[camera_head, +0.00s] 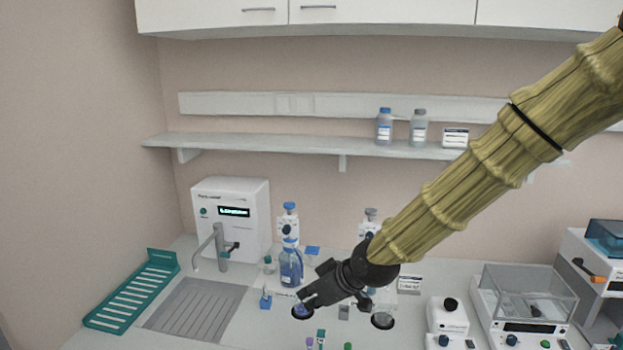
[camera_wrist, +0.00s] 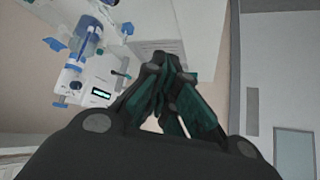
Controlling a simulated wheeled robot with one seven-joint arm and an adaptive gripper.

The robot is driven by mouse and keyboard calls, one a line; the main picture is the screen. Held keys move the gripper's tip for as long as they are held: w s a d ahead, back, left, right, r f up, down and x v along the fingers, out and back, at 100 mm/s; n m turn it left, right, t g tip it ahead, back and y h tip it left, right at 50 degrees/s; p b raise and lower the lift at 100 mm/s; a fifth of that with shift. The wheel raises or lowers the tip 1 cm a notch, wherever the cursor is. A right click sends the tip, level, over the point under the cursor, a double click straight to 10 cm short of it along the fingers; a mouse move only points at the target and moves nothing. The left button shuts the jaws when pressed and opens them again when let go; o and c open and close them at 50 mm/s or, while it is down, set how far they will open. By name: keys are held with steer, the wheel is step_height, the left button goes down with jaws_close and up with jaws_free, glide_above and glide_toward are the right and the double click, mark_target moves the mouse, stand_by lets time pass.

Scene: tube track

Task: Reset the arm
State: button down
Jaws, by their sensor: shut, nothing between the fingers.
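My arm reaches in from the upper right in the head view, and my black gripper (camera_head: 306,299) hangs over the bench beside the blue-capped bottle. In the wrist view, the fingers of my gripper (camera_wrist: 163,82) are drawn together and nothing shows between them. The gripper is shut and empty. It hides part of the bench and some of the small items behind it.
A blue-capped bottle (camera_head: 291,265) stands close left of my gripper. A white machine (camera_head: 232,218), a tap (camera_head: 221,247) and a green rack (camera_head: 131,291) are at the left. Balances (camera_head: 520,303) stand at the right. A shelf (camera_head: 300,145) and cabinets (camera_head: 380,10) are above.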

steer(key=s+d+f+m+g+h, duration=0.1)
steer(key=s+d+f+m, duration=0.3)
steer(key=f, duration=0.8)
steer(key=s+d+f+m+g+h, duration=0.1)
steer(key=s+d+f, duration=0.45)
steer(key=f, duration=0.75)
steer(key=s+d+f+m+g+h, duration=0.15)
steer(key=s+d+f, duration=0.3)
steer(key=s, duration=0.45)
steer(key=s+d+f+m+g+h, duration=0.1)
steer(key=s+d+f+m, duration=0.1)
steer(key=s+d+f, duration=0.5)
steer(key=s+d+f+m+g+h, duration=0.15)
steer(key=s+f, duration=0.35)
steer(key=s, duration=0.6)
step_height(320, 180, down, 10)
steer(key=b, duration=1)
steer(key=shift+s+d+t, duration=0.2)
steer(key=shift+s+t, duration=0.05)
steer(key=shift+t, duration=0.05)
